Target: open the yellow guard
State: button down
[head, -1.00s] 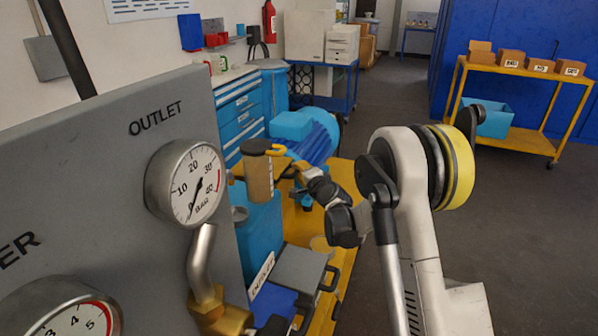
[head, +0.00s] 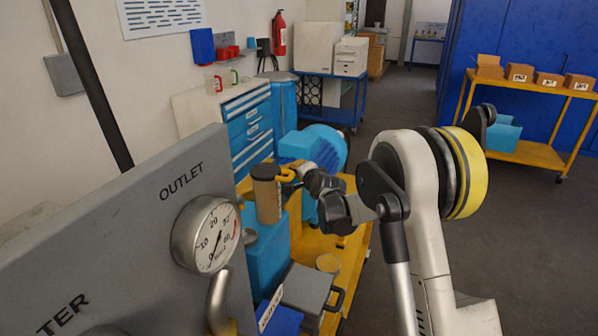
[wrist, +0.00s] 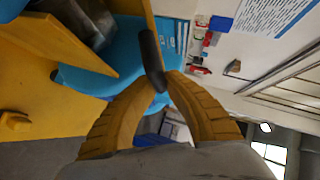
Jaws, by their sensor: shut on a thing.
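My gripper (head: 287,174) has yellow fingers and is beside a tan cylinder with a dark cap (head: 267,197) in the head view. In the wrist view my gripper (wrist: 165,82) is shut on a short dark handle (wrist: 150,50). The handle's far end meets a narrow yellow edge, which I take as part of the yellow guard (wrist: 150,12). A broad yellow panel (wrist: 60,45) also shows at upper left there; I cannot tell whether it is the same piece. In the head view the guard cannot be made out clearly behind my arm and the cylinder.
A grey panel with an OUTLET gauge (head: 206,235) stands at the left, close to the cylinder. Behind are a blue motor (head: 315,147) and a blue drawer cabinet (head: 245,120). A grey box (head: 308,290) lies below. Open floor (head: 410,110) shows at the right.

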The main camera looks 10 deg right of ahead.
jog(key=shift+a, duration=0.1)
jog(key=c, duration=1.4)
grip_release()
jog(key=shift+a+f, duration=0.1)
jog(key=shift+f, duration=0.05)
jog(key=shift+s, duration=0.1)
jog(key=v, duration=1.1)
jog(key=shift+s+r, duration=0.2)
jog(key=shift+s, duration=0.15)
